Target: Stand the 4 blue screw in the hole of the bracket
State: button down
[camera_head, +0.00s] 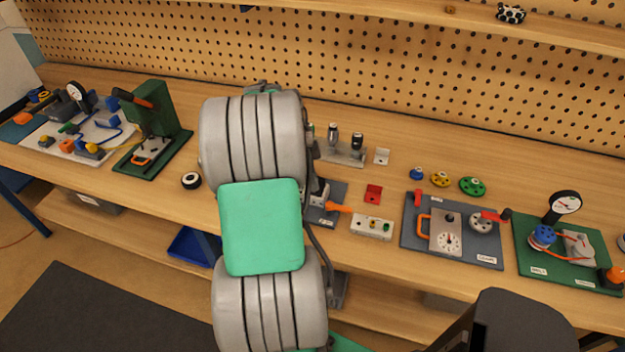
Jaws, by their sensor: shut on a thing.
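My arm, with ribbed grey links and a green cover, fills the middle of the camera_head view. My gripper is hidden behind it, so its fingers and anything in them do not show. A small red bracket (373,193) lies on the bench right of my arm. A small pale metal bracket (382,156) stands behind it. I cannot make out a blue screw or a hole in either bracket at this size.
A grey stand with dark-topped cylinders (345,154) is behind the brackets. A dark board with a dial (450,230) and a green board with a gauge (565,250) lie to the right. Coloured knobs (440,180) sit behind them. A green press (155,125) stands left.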

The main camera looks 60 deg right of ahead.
jog(key=shift+f+b, duration=0.65)
jog(key=shift+b, duration=0.45)
dwell(1.0)
dwell(0.3)
jog(key=c, duration=1.6)
grip_release()
jog(key=shift+r, duration=0.15)
jog(key=shift+r+p, duration=1.75)
jog(key=shift+r, duration=0.9)
